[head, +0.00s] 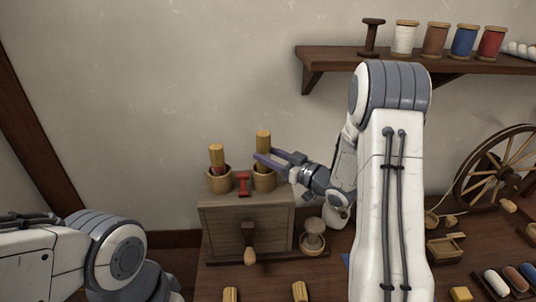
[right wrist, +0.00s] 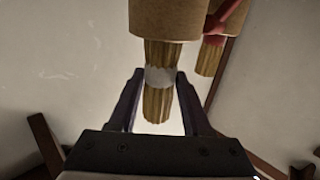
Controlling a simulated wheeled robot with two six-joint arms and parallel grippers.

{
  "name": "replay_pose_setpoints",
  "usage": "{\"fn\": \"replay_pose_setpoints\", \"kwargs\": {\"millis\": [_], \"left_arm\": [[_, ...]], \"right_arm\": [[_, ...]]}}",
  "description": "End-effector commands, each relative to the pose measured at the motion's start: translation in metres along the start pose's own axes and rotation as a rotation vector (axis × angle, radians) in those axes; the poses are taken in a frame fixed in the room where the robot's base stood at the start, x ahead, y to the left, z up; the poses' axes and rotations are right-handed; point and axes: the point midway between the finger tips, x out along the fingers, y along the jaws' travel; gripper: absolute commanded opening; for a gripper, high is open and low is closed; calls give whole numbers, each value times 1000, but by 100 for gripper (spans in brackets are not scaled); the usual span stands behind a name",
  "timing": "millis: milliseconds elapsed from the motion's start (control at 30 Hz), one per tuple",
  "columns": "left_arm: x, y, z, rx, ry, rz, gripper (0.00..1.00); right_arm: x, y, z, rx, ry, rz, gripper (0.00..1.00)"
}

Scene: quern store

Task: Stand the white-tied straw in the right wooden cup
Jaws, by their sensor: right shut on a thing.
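The white-tied straw bundle (head: 263,139) stands upright at the right wooden cup (head: 264,182), its lower end hidden behind the rim. In the right wrist view, which looks upside down, the straw (right wrist: 157,104) runs into the cup (right wrist: 165,18), and its white tie (right wrist: 160,77) shows. My right gripper (head: 269,158) is shut on the straw near the tie, just above the cup. The left wooden cup (head: 219,183) holds a red-tied straw bundle (head: 217,154). My left gripper is not in view; only my left arm shows.
Both cups stand on a wooden box (head: 246,219) with a red spool-like piece (head: 242,184) between them. A wooden knob-topped piece (head: 313,236) stands at its right. A shelf (head: 330,62) with thread spools is above. A spinning wheel (head: 505,168) is at right.

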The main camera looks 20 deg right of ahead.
Motion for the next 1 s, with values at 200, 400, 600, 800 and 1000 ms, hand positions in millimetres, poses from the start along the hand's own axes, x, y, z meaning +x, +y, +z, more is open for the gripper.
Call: {"fn": "replay_pose_setpoints", "kwargs": {"millis": [200, 400, 600, 800, 1000], "left_arm": [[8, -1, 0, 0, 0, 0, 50], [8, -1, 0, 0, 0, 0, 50], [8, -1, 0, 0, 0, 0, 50], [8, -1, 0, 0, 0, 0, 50], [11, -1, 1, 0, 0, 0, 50]], "right_arm": [[0, 0, 10, 0, 1, 0, 0], [0, 0, 9, 0, 0, 0, 0], [0, 0, 9, 0, 0, 0, 84], [0, 0, 10, 1, -1, 0, 84], [-12, 1, 11, 1, -1, 3, 84]]}}
